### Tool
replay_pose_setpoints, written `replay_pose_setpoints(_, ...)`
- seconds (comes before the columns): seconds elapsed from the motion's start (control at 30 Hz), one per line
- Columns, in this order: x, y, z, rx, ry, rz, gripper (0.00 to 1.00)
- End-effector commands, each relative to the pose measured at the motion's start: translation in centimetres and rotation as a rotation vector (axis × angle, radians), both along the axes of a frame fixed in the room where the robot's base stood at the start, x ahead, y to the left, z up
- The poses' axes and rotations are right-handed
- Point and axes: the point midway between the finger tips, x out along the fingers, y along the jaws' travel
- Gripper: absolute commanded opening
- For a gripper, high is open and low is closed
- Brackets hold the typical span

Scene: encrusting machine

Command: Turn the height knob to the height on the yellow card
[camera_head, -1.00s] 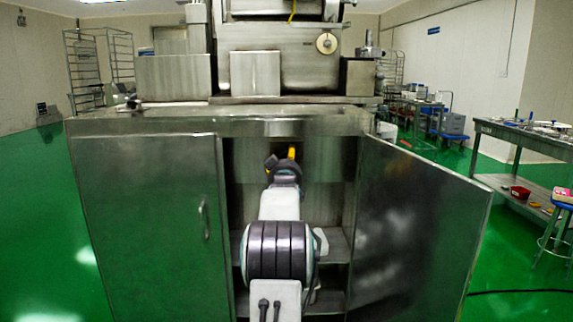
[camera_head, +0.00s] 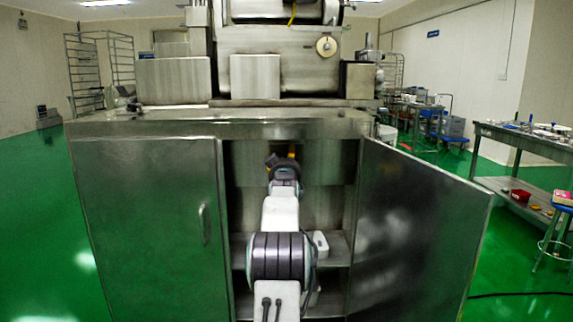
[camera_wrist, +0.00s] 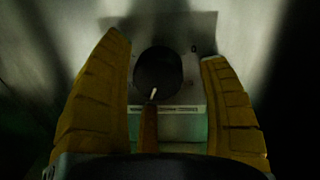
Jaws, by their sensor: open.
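The height knob (camera_wrist: 158,72) is round and black in the wrist view, on a pale plate (camera_wrist: 201,40). Its white pointer line points down and slightly left in the picture. My gripper (camera_wrist: 165,54) is open, with one yellow finger on each side of the knob and a visible gap to it on both sides. In the head view my gripper is inside the open cabinet bay, mostly hidden behind my arm, and the knob is hidden. I cannot make out a yellow card in either view.
The cabinet's left door (camera_head: 150,225) is shut and its right door (camera_head: 415,225) stands open beside my arm. A shelf (camera_head: 338,251) inside holds a small white box (camera_head: 320,243). A brownish strip (camera_wrist: 148,128) shows below the knob. A side table (camera_head: 535,138) stands at the right.

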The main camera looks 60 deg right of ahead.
Motion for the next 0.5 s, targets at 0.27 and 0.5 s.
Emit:
replay_pose_setpoints(0.27, -0.01, 0.01, -0.03, 0.0, 0.0, 0.0, 0.54)
replay_pose_setpoints(0.5, 0.01, 0.01, 0.01, 0.0, 0.0, 0.0, 0.32)
